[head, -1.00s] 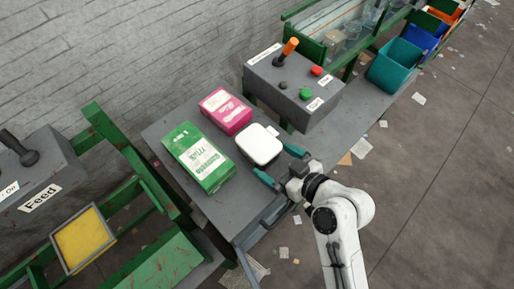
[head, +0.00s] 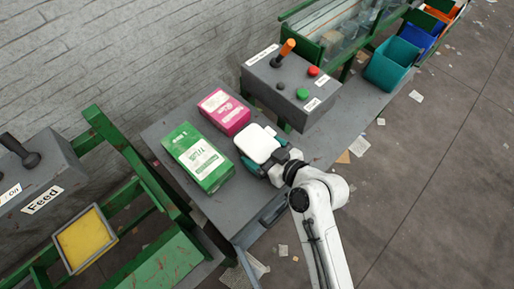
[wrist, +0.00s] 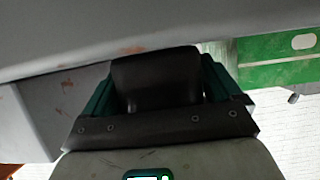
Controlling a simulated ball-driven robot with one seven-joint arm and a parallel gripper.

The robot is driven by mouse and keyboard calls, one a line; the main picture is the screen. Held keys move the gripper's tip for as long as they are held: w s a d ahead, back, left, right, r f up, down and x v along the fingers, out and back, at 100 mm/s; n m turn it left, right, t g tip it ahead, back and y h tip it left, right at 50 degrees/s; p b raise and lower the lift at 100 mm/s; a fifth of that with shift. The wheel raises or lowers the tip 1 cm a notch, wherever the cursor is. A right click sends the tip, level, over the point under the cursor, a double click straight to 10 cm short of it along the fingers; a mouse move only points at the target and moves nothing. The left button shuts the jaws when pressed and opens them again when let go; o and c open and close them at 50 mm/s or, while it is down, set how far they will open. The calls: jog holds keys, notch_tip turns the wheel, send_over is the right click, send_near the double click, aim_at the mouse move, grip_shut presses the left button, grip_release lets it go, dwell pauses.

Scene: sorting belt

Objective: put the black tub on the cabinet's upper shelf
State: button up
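The black tub has a white lid (head: 257,144) and stands on a grey table (head: 230,213), right of a green carton. In the head view the lid hides most of its body. In the wrist view the tub's dark side (wrist: 157,80) shows between the two teal fingers. My gripper (head: 265,153) reaches around the tub from the front right, one finger on each side. The fingers are spread about as wide as before, with little or no gap to the tub. Their tips are partly hidden. No cabinet shelf can be made out in these views.
A green carton (head: 197,157) and a pink carton (head: 224,111) stand close to the tub. A grey control box (head: 293,88) with an orange-topped lever is behind it. Teal (head: 388,66) and blue bins are at upper right. Open floor lies right.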

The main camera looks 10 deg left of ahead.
jog(key=shift+c, duration=1.2)
jog(key=shift+r, duration=0.1)
